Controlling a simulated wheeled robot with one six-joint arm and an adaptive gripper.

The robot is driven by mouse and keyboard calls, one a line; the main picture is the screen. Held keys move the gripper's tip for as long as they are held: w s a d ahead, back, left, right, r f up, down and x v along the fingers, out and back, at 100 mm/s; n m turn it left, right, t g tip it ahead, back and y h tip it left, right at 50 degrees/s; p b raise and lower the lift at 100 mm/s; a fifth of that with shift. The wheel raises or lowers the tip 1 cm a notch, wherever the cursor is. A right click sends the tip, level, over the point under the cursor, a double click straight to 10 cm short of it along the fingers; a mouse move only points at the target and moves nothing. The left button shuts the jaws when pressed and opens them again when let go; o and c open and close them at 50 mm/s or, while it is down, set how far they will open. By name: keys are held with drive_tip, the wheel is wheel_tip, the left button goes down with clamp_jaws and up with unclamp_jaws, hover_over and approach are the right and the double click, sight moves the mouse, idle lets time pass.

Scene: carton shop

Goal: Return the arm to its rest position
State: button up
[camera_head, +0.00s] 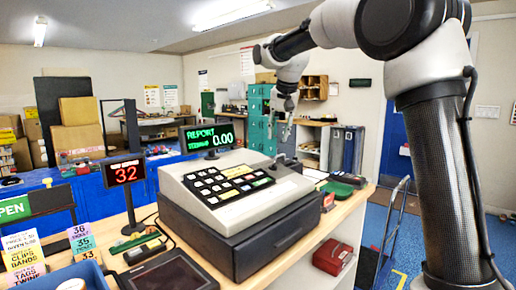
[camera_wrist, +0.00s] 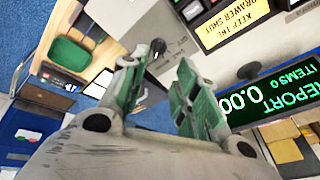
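My gripper (camera_head: 287,103) hangs at the end of my raised, bent arm in the head view, above and behind the right side of the cash register (camera_head: 232,190). In the wrist view my gripper (camera_wrist: 160,78) shows two green-padded fingers spread apart, with nothing held between them. The view between the fingers shows the floor and part of the counter. The arm's upper links fill the top right of the head view.
A red box (camera_head: 332,258) sits on a lower shelf. A hand truck (camera_head: 388,240) stands right of the counter.

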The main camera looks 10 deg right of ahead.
drive_tip(key=s+d+f+n, duration=0.1)
drive_tip(key=s+d+f, duration=0.3)
drive_tip(key=s, duration=0.9)
drive_tip(key=s+d+f+n, duration=0.2)
drive_tip(key=s+d+f, duration=0.2)
drive_tip(key=s, duration=0.8)
drive_tip(key=s+d+f+n, duration=0.1)
drive_tip(key=s+d+f, duration=0.3)
drive_tip(key=s, duration=0.9)
drive_tip(key=d, duration=0.3)
drive_tip(key=shift+s+h, duration=0.3)
drive_tip(key=shift+s, duration=0.05)
